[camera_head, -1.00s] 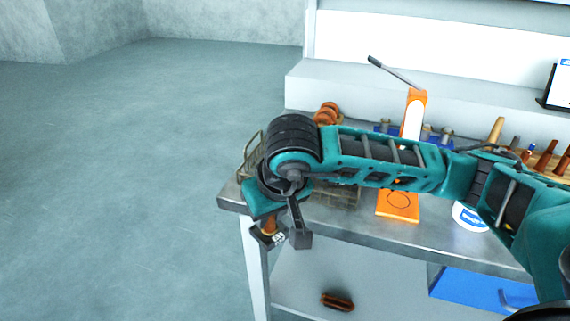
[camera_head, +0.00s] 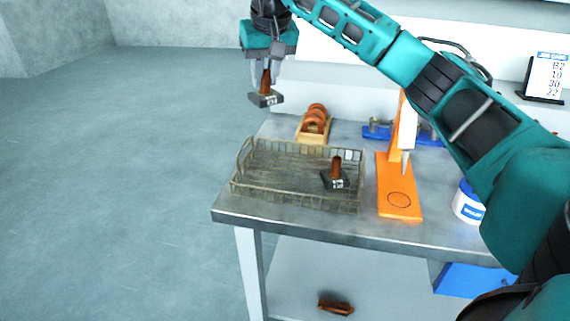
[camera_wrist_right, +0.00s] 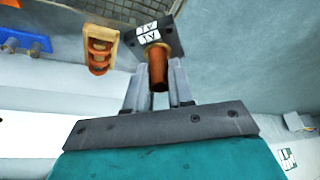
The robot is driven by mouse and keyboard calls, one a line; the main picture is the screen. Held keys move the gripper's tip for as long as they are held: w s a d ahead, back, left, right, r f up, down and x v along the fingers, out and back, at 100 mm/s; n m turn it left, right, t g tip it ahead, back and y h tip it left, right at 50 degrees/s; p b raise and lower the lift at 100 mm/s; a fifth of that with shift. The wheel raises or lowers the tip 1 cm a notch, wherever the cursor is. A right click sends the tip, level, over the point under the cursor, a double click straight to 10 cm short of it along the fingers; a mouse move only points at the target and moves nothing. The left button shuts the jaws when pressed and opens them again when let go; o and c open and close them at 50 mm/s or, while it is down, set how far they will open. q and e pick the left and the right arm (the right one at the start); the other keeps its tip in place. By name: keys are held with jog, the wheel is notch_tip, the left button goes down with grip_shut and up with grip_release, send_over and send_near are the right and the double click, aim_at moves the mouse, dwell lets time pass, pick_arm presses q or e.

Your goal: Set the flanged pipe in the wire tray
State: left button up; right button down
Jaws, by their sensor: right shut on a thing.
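My right gripper (camera_head: 266,72) is shut on a flanged pipe, a copper-brown tube with a dark square flange (camera_head: 265,99) at its lower end. It holds the pipe upright in the air, above and behind the table's left end in the picture. In the right wrist view the pipe (camera_wrist_right: 158,72) sits between the two fingers, its flange with white markings beyond the tips. The wire tray (camera_head: 290,192) lies on the table, lower in the picture. A second flanged pipe (camera_head: 336,168) stands upright in the tray's right part. My left gripper is not in view.
A wooden holder (camera_head: 312,137) with orange-brown rings stands behind the tray. An orange press-like stand (camera_head: 400,200) is right of the tray, then a white-and-blue tub (camera_head: 467,207). The tray's left and middle floor is bare. A brown object (camera_head: 336,307) lies on the lower shelf.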

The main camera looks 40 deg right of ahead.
notch_tip(320, 180, down, 18)
jog(key=shift+f+b, duration=0.1)
jog(key=shift+b, duration=0.4)
jog(key=c, duration=1)
grip_release()
jog(key=shift+f, duration=0.1)
